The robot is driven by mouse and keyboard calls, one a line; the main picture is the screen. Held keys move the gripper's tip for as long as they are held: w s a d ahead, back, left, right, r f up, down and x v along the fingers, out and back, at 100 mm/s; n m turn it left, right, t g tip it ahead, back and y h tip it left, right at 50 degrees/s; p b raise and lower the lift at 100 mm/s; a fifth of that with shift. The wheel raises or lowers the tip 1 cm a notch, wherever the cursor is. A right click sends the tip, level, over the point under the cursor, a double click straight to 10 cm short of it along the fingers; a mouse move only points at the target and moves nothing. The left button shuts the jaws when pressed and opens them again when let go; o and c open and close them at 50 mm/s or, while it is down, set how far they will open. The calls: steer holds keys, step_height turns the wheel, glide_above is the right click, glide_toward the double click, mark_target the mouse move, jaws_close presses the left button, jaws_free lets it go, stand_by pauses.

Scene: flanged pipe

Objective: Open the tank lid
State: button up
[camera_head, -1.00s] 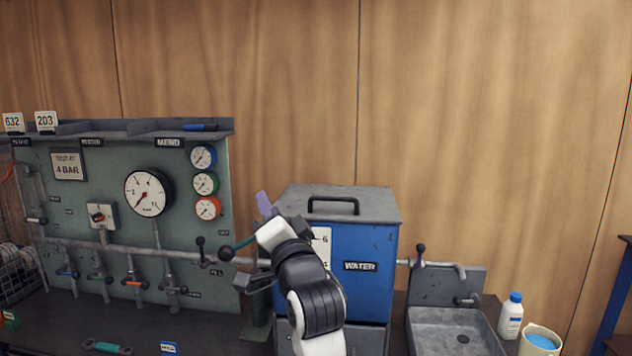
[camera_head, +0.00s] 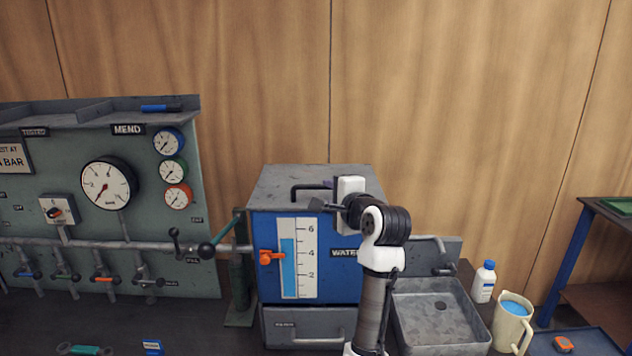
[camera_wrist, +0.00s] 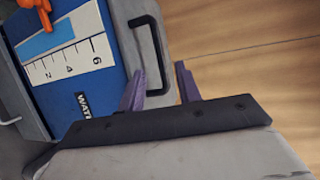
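The blue water tank (camera_head: 268,235) stands in the middle of the head view. Its grey lid (camera_head: 275,185) lies flat on top, closed. A black lid handle (camera_head: 303,189) shows at its left part; my arm covers its right end. My gripper (camera_wrist: 161,72) is open, with two purple fingers apart in the wrist view. There, the near end of the handle (camera_wrist: 157,45) appears between the fingertips; I cannot tell whether they touch it. The fingers are mostly hidden behind my wrist in the head view. The tank also shows in the wrist view (camera_wrist: 93,75).
A gauge panel (camera_head: 135,215) with levers stands left of the tank. An orange knob (camera_head: 268,257) is on the tank's front. To the right are a grey sink (camera_head: 415,330), a white bottle (camera_head: 484,283) and a jug (camera_head: 510,330). The wall behind is bare wood.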

mark_target(318, 187)
steer(key=p+x, duration=0.2)
steer(key=x, duration=0.6)
steer(key=shift+a, duration=0.1)
jaws_close()
